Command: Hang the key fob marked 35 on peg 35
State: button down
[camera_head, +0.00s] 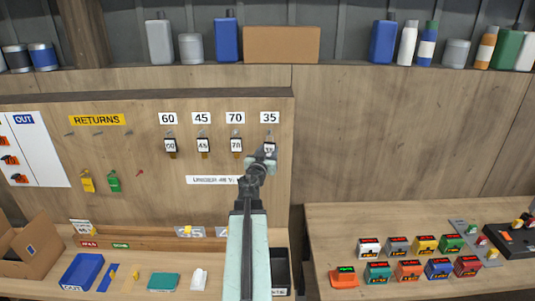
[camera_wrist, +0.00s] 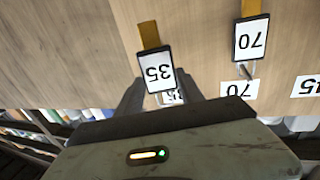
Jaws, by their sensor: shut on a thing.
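The black-framed fob marked 35 (camera_head: 269,146) is below the 35 label (camera_head: 270,118) at the right end of the board's row. In the wrist view, which is upside down, the fob (camera_wrist: 158,72) has a tan strip and sits between the fingers. My gripper (camera_head: 264,156) is shut on this fob, close to the board. Peg 35 is hidden behind the fob, and I cannot tell whether the fob is on it. The 35 label (camera_wrist: 174,98) is partly covered by the fob in the wrist view.
Fobs 60 (camera_head: 170,146), 45 (camera_head: 203,146) and 70 (camera_head: 236,146) hang on pegs to the left, with fob 70 (camera_wrist: 251,40) near my gripper. A RETURNS sign (camera_head: 97,120) is farther left. Bottles and a cardboard box (camera_head: 281,44) stand on the shelf above.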

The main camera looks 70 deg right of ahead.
jog(key=shift+w+d+f, duration=0.1)
jog(key=shift+w+d, duration=0.25)
jog(key=shift+d, duration=0.5)
jog(key=shift+w+d+f, duration=0.1)
jog(key=shift+w+d, duration=0.2)
jog(key=shift+d, duration=0.55)
jog(key=shift+w+d, duration=0.35)
jog(key=shift+d, duration=0.5)
jog(key=shift+w+d+f+b, duration=0.2)
jog(key=shift+d+b, duration=0.15)
jog(key=shift+d, duration=0.2)
jog(key=c, duration=0.7)
grip_release()
jog(key=shift+o, duration=0.2)
jog(key=a, duration=0.5)
jog(key=s+a, duration=0.1)
jog(key=a, duration=0.2)
jog(key=shift+d, duration=0.15)
